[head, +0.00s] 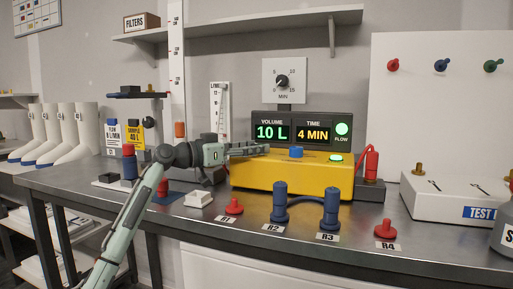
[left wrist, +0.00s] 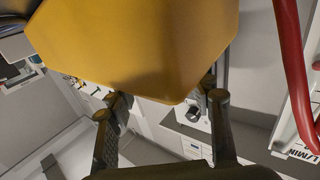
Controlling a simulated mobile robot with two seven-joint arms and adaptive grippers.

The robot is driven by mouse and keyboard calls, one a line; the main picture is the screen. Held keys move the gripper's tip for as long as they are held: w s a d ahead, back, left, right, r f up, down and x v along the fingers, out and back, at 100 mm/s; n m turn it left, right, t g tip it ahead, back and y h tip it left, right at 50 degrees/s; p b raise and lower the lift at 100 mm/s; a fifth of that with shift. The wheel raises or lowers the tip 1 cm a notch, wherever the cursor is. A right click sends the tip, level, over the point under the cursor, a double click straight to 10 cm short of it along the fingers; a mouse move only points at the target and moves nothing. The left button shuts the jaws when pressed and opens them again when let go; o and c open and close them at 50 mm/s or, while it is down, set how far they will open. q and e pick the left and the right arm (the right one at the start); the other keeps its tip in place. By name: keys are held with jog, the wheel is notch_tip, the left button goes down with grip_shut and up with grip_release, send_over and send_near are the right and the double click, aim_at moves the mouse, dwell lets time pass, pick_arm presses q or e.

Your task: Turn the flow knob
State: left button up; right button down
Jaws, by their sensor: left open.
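The yellow pump unit (head: 290,176) stands on the steel bench. A blue knob (head: 295,152) sits on its top, beside a lit green button (head: 336,158); I take the blue knob to be the flow knob, though no label on it is readable. My left gripper (head: 262,149) reaches in from the left, just left of the blue knob, with a small gap in the picture. A yellow body (left wrist: 140,45) fills the top there, and the knob is not visible. My right gripper is not seen.
Behind the pump a display (head: 300,131) reads 10 L and 4 MIN, below a dial (head: 282,80). A red hose part (head: 372,163) stands right of the pump. A white box (head: 450,197) lies right.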

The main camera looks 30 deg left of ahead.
pick_arm(q)
jog(key=v, duration=0.6)
jog(key=shift+s+a, duration=0.15)
dwell(0.3)
